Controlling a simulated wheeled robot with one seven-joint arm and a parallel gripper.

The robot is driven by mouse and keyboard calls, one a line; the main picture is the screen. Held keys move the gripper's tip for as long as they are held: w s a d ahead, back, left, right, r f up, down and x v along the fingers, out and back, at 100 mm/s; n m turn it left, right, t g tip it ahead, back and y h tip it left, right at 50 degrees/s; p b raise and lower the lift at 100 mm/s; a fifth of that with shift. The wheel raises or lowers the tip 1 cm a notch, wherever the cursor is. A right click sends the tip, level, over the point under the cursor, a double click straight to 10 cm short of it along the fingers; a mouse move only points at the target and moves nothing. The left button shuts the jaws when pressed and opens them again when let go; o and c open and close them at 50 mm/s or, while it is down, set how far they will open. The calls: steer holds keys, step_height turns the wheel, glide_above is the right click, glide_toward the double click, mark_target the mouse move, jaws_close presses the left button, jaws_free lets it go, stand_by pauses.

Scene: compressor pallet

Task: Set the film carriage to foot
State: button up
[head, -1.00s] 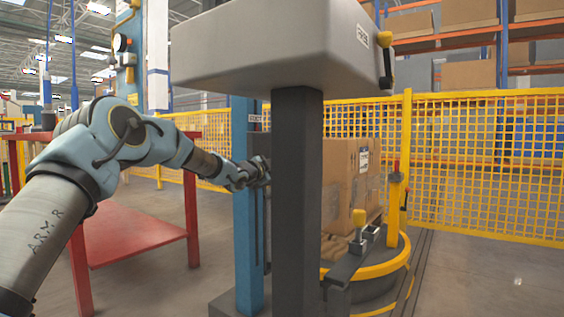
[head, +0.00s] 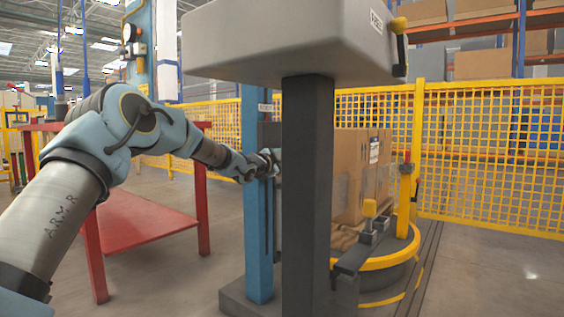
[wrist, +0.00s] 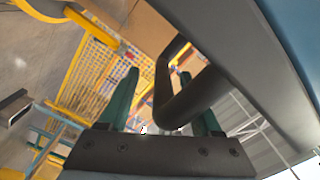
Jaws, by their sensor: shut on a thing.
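The film carriage (head: 269,136) is a dark block at the blue mast (head: 257,205), about level with the upper part of the wrapped cartons. The dark grey post in front hides much of it. My gripper (head: 273,163) is at the carriage, beside the mast. In the wrist view, the green fingers of my gripper (wrist: 160,85) are on either side of a black bent handle (wrist: 190,95), and the gripper is shut on it. A small white label (head: 265,107) is on the mast above the carriage; its words are too small to read.
A grey cabinet (head: 290,45) with a yellow-knobbed crank (head: 400,45) overhangs the post (head: 307,200). Cartons (head: 355,175) stand on the yellow-rimmed turntable (head: 385,262). A red table (head: 150,222) stands left, close to my arm. Yellow mesh fencing (head: 490,160) runs behind.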

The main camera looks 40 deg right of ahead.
steer(key=p+v, duration=0.2)
steer(key=v, duration=0.8)
steer(key=shift+a, duration=0.15)
steer(key=shift+s, duration=0.1)
steer(key=w+a+f+n+t+y+p, duration=0.2)
steer(key=w+a+f+n+y+p, duration=0.3)
steer(key=a, duration=1)
steer(key=w+a+f+n+t+y+p, duration=0.15)
steer(key=a+n+y, duration=0.5)
steer(key=a, duration=0.85)
steer(key=s+a+f+n+g+y+p, duration=0.1)
steer(key=s+a+f+n+y, duration=0.2)
steer(key=a, duration=0.5)
steer(key=s+a+n+g+y+p, duration=0.1)
steer(key=s+a+n, duration=0.35)
steer(key=a, duration=0.45)
steer(key=s+a+n+g+y+p, duration=0.2)
steer(key=s+a+n+g, duration=0.25)
steer(key=s+a, duration=0.7)
steer(key=s+r+n+p, duration=0.1)
steer(key=s+r+p, duration=0.2)
steer(key=r+p, duration=3.4)
steer(key=shift+d+p, duration=0.45)
steer(key=shift+p, duration=0.1)
